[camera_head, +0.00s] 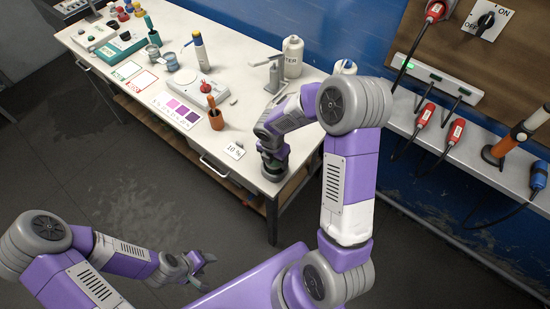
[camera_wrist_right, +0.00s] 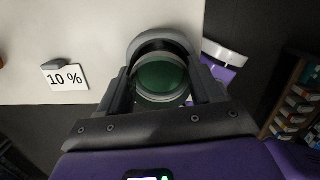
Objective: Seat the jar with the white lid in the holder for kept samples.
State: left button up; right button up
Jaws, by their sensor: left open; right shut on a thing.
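My right gripper (camera_wrist_right: 160,85) is shut on a round, dark green thing (camera_wrist_right: 160,78) in the right wrist view. A grey ring curves around its far side; I cannot tell whether the ring is part of it. No white lid shows on it. In the head view my right gripper (camera_head: 273,168) is low over the table's front right corner, with a little green showing at it. My left gripper (camera_head: 203,269) is open and empty, away from the table. I cannot make out the white-lidded jar for sure, nor which thing is the holder for kept samples.
A "10 %" card (camera_head: 234,150) stands left of my right gripper. The table's front edge is close.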

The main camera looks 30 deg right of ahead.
jog(key=o, duration=1.3)
jog(key=shift+o, duration=0.2)
notch_tip(320, 180, up, 8)
jog(key=p, duration=0.1)
jog(key=shift+s+a+f, duration=0.25)
jog(key=shift+a, duration=0.2)
